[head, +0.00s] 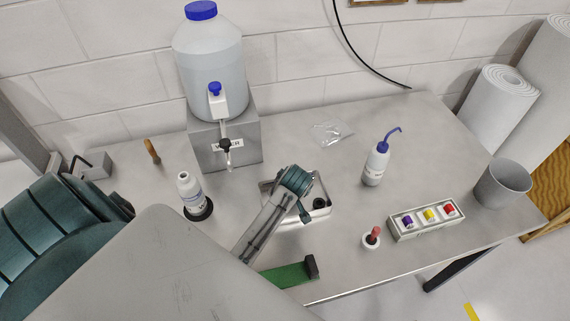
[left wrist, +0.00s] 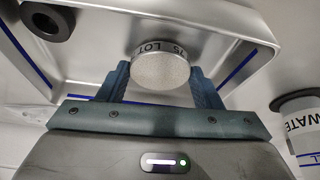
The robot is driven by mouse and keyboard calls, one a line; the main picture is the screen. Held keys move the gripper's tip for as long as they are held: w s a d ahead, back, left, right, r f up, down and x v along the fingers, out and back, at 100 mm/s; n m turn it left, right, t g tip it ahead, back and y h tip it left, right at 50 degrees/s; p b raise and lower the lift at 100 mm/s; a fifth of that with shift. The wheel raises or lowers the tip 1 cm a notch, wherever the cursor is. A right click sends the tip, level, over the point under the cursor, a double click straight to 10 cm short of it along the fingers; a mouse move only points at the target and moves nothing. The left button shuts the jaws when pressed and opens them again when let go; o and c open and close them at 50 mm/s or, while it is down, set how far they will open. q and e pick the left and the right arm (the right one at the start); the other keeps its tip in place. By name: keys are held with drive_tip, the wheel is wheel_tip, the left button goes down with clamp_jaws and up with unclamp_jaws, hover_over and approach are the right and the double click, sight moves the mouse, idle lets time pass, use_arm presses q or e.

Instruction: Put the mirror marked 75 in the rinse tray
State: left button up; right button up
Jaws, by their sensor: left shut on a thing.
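My left gripper (head: 303,206) is over the steel tray (head: 324,213) in the head view, and my arm covers part of the tray. In the left wrist view the gripper (left wrist: 161,75) is shut on a round mirror (left wrist: 162,72) with a pale, speckled face. Its dark rim lettering reads in part "75 LOT". The tray (left wrist: 240,50) shows behind it with blue lines along its walls. I cannot tell if the mirror touches the tray floor. My right gripper is not in view.
A white bottle (head: 190,190) stands left of the tray, and a blue-tipped squeeze bottle (head: 376,165) stands to the right. A box with coloured cubes (head: 427,220), a grey bin (head: 502,184) and a green block (head: 285,275) are nearby. A large jug (head: 210,65) stands behind.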

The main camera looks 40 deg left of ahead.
use_arm(q)
drive_tip(key=shift+d+f, duration=0.1)
drive_tip(key=shift+f, duration=0.05)
drive_tip(key=o, duration=1.1)
drive_tip(key=shift+c, duration=0.2)
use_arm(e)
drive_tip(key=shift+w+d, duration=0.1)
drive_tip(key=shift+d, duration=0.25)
use_arm(q)
drive_tip(key=b+v, duration=0.3)
drive_tip(key=v, duration=0.9)
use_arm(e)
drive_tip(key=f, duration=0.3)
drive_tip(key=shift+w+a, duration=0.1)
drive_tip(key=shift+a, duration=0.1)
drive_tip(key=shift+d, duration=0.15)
